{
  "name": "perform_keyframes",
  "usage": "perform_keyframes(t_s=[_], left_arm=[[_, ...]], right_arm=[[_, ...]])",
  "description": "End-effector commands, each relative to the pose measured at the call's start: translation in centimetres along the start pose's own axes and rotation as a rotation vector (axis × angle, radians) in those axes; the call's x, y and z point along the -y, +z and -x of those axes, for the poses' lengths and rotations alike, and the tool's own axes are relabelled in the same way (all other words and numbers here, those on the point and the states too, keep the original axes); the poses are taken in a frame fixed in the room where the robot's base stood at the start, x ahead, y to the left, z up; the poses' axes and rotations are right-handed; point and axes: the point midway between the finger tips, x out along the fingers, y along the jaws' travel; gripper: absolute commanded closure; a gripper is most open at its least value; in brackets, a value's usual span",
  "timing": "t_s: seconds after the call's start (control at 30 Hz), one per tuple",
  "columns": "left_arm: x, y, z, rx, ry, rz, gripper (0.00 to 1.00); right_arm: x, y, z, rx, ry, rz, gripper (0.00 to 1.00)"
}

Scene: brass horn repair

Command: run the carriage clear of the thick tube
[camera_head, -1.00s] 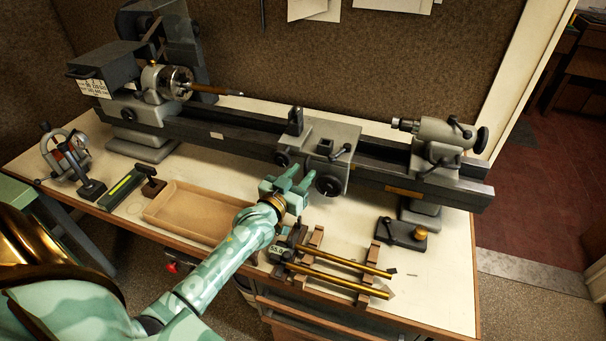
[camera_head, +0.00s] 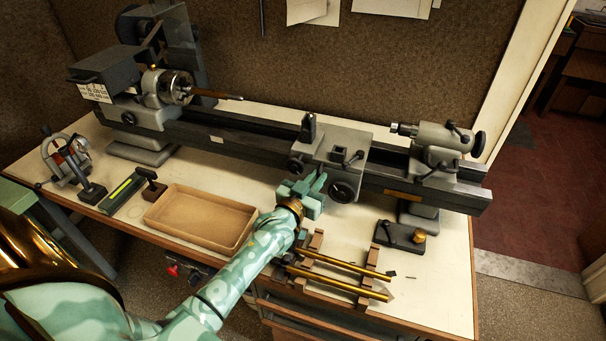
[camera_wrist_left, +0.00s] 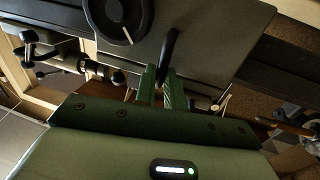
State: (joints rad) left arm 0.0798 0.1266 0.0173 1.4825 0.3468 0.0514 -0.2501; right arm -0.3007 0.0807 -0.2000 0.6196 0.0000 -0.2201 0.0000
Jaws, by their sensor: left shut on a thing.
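The grey lathe carriage (camera_head: 338,148) sits on the bed right of the middle, with its dark tool post (camera_head: 308,128) upright at its left end. A brown and brass tube (camera_head: 212,94) sticks out rightward from the chuck (camera_head: 176,86); a clear gap separates its tip from the carriage. My left gripper (camera_head: 316,182) is at the carriage's front, beside the round handwheel (camera_head: 343,191). In the left wrist view its fingers (camera_wrist_left: 161,80) are shut on the black crank handle (camera_wrist_left: 169,48) near the handwheel (camera_wrist_left: 118,14). My right gripper is out of view.
The tailstock (camera_head: 443,135) stands on the bed to the right, with open bed before it. On the bench are an empty tray (camera_head: 203,239), two brass tubes (camera_head: 345,262) on wooden rests (camera_head: 314,244), and a dark block with a brass knob (camera_head: 401,235).

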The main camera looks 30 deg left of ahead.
Motion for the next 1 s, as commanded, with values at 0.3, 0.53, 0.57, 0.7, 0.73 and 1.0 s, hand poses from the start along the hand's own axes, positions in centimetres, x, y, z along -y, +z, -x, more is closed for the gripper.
perform_keyframes(t_s=[0.3, 0.53, 0.57, 0.7, 0.73, 1.0], left_arm=[[-0.3, 0.1, 0.0, 0.003, 0.001, -0.003, 0.86], [-0.2, 0.1, 0.0, 0.002, 0.000, -0.002, 0.68], [-0.2, 0.1, 0.0, 0.002, 0.000, -0.002, 0.68], [-0.2, 0.1, 0.2, 0.002, -0.001, -0.002, 0.68], [-0.2, 0.1, 0.4, 0.002, -0.001, -0.002, 0.68], [-0.2, 0.0, 6.1, 0.004, -0.001, -0.002, 0.68]], right_arm=[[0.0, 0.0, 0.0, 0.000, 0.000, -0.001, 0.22], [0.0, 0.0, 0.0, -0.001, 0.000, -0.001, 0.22], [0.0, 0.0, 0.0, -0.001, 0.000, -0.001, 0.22], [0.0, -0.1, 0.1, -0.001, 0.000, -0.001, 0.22], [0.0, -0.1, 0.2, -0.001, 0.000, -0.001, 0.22], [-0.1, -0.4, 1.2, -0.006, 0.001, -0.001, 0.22]])
